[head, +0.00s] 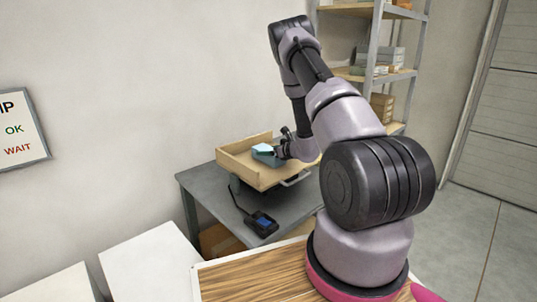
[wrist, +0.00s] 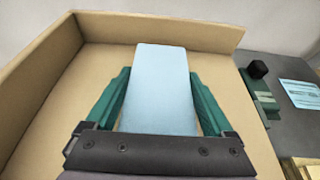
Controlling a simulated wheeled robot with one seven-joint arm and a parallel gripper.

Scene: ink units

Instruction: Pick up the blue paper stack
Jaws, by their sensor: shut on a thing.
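The blue paper stack (wrist: 162,85) is a pale blue block between the two green fingers of my gripper (wrist: 160,98) in the wrist view. The fingers lie along its left and right sides, shut on it. In the head view the stack (head: 264,150) shows small at the tray, with my gripper (head: 280,150) at its right. The stack is over the cardboard-coloured tray (wrist: 45,85); I cannot tell whether it touches the tray's floor. The stack's near end is hidden by my gripper's dark body.
The tray (head: 234,169) stands on a grey table (head: 205,180) against the wall. A black device with a blue screen (head: 261,222) lies at the table's front. Shelves (head: 375,45) stand behind. A green item (wrist: 262,95) and a pale blue label (wrist: 300,93) are right of the tray.

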